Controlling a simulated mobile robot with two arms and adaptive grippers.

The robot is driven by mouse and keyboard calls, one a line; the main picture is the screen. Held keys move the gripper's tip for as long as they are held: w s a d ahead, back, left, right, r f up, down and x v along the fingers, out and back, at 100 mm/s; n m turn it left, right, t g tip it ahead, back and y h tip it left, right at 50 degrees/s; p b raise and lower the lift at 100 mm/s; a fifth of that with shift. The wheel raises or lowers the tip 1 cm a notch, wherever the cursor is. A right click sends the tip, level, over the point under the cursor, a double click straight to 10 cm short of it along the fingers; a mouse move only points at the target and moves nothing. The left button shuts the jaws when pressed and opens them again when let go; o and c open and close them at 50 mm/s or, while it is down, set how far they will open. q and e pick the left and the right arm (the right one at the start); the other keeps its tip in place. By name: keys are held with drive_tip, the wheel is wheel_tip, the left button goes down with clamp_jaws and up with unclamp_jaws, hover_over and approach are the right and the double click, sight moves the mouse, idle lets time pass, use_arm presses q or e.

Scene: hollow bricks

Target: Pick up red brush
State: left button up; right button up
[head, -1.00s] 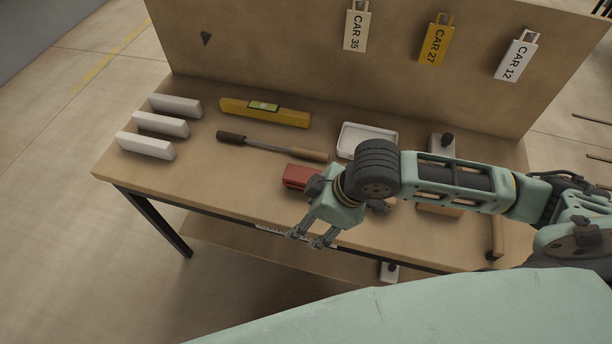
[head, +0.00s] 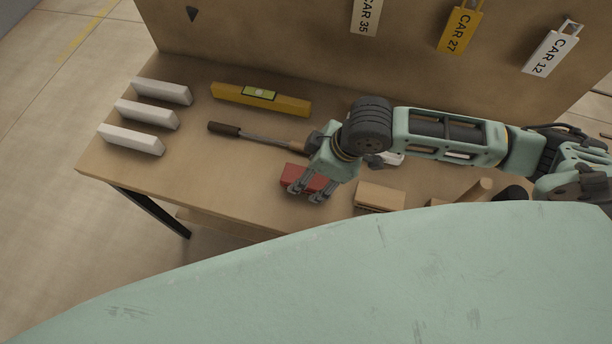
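The red brush (head: 291,171) shows as a red block on the workbench, near its front edge. My arm and fingers cover part of it. My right gripper (head: 305,194) comes in from the right over the brush. Its two fingers are spread apart and overlap the red block in the picture. I cannot tell whether they touch it. My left gripper is not in view.
A scraper-like tool (head: 262,137) lies just behind the brush, with a yellow level (head: 262,98) farther back. Several white blocks (head: 146,114) stand at the left. A wooden block (head: 380,196) lies to the right. Tags hang on the back panel (head: 300,40).

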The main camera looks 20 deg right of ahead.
drive_tip(key=x, duration=0.3)
drive_tip(key=shift+w+d+f+p, duration=0.1)
drive_tip(key=shift+w+f+p, duration=0.2)
drive_tip(key=shift+f+p, duration=0.1)
drive_tip(key=shift+w+f, duration=0.1)
drive_tip(key=shift+f, duration=0.15)
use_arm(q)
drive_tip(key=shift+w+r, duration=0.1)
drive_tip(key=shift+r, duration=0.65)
use_arm(e)
drive_tip(key=shift+f, duration=0.3)
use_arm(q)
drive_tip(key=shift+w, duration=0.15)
use_arm(e)
drive_tip(key=c, duration=1.3)
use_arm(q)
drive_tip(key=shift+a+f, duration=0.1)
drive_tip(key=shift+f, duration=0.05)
